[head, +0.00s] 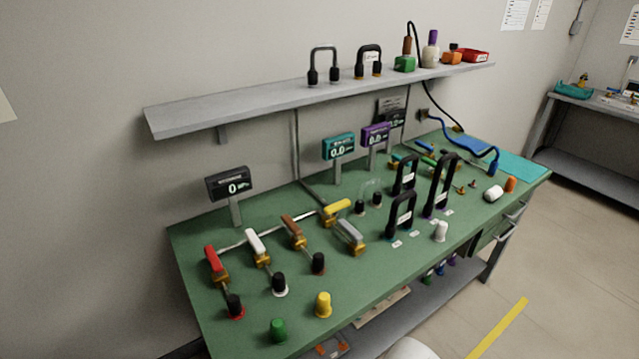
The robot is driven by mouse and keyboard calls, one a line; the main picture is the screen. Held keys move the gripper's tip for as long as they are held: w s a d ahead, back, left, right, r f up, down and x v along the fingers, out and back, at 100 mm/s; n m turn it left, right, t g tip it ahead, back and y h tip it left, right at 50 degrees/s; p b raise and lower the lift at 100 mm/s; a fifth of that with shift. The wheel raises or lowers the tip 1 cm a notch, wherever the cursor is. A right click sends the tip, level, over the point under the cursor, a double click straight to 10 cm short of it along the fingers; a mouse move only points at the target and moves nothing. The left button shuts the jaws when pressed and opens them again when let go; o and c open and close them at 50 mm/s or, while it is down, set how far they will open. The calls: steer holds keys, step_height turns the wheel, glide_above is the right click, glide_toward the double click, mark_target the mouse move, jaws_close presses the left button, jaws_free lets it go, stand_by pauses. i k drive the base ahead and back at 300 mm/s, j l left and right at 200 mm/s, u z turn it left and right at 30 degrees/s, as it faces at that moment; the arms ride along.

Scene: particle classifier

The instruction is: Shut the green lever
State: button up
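A small green handle (428,161) shows toward the back right of the green bench, partly behind tall black loop-shaped parts. It is too small to tell whether it is the green lever or how it is turned. A separate green cap (278,330) stands at the bench's front left edge. Levers with red (212,259), white (254,243), brown (291,230), yellow (337,207) and grey (350,234) handles sit on brass valves on the left half. My gripper is not in view.
The bench (190,245) holds a yellow cap (323,304), black caps, a white cap (440,232) and small displays, including a black one (230,185). Black loop parts (401,215) stand upright right of centre. A grey shelf (220,111) hangs above. Open floor lies at right.

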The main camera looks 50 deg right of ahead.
mark_target(425, 160)
steer(key=z, duration=1.65)
steer(key=i+l+u, duration=0.2)
steer(key=i, duration=0.15)
steer(key=i+l+u, duration=0.2)
steer(key=i, duration=0.15)
